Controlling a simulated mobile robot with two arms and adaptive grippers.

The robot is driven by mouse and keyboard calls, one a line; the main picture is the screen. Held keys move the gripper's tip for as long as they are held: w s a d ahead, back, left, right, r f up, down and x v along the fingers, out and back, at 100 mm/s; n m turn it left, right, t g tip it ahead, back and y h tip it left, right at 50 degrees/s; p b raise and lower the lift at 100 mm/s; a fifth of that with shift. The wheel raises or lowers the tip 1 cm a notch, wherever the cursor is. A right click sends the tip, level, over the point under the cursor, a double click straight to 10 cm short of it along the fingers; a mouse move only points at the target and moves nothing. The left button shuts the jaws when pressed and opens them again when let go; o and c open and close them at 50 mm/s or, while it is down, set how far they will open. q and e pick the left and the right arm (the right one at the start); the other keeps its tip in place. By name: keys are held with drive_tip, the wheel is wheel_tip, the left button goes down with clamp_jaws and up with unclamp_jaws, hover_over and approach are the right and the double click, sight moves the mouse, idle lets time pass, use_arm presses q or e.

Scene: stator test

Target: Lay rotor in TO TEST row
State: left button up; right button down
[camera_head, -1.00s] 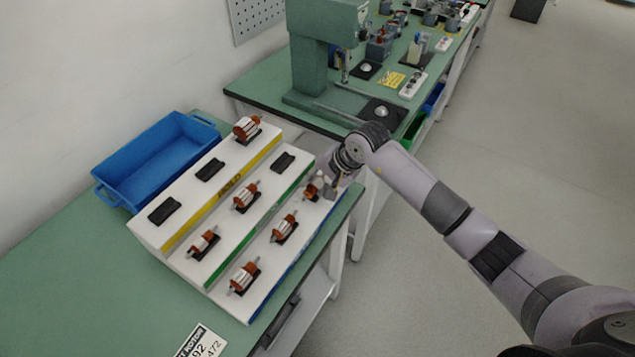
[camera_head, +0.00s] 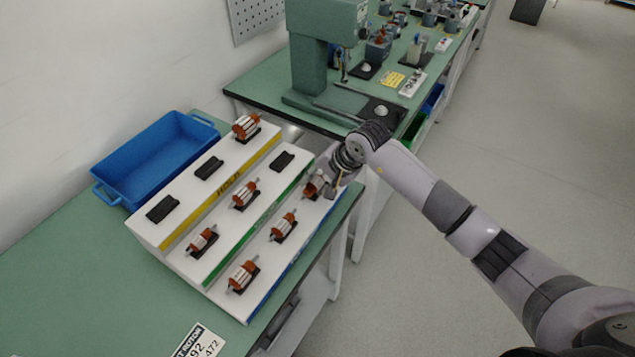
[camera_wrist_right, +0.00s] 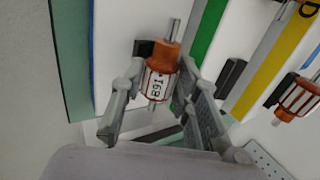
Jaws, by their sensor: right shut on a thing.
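My right gripper (camera_head: 325,183) is at the far end of the lowest, blue-edged row of the white stepped rack (camera_head: 262,292). It is shut on an orange and silver rotor (camera_head: 316,185). In the right wrist view, the rotor (camera_wrist_right: 161,72) with a printed number label sits between the two fingers of the gripper (camera_wrist_right: 160,88). A black cradle (camera_wrist_right: 143,48) shows partly behind it; the rotor seems just above it, but contact is hard to tell. The middle, green-edged row has an empty black cradle (camera_head: 285,161) at its far end. My left gripper is not in view.
Rotors lie in the middle row (camera_head: 202,242), lowest row (camera_head: 283,227) and the top, yellow HOLD row (camera_head: 246,126). The top row has empty cradles (camera_head: 209,169). A blue bin (camera_head: 150,148) stands behind the rack. A green press (camera_head: 320,60) stands on the far bench.

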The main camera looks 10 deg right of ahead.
drive_tip(key=shift+s+f+b, duration=0.25)
drive_tip(key=shift+f, duration=0.25)
drive_tip(key=shift+s+f+b, duration=0.2)
drive_tip(key=shift+f, duration=0.25)
drive_tip(key=c, duration=1.6)
unclamp_jaws()
drive_tip(key=shift+o, duration=1.3)
drive_tip(key=shift+w+f, duration=0.2)
drive_tip(key=shift+w, duration=0.1)
drive_tip(key=shift+o, duration=0.9)
drive_tip(key=shift+w+r, duration=0.1)
drive_tip(key=shift+w, duration=0.05)
drive_tip(key=v, duration=0.8)
drive_tip(key=shift+r, duration=0.25)
drive_tip(key=shift+a, duration=0.1)
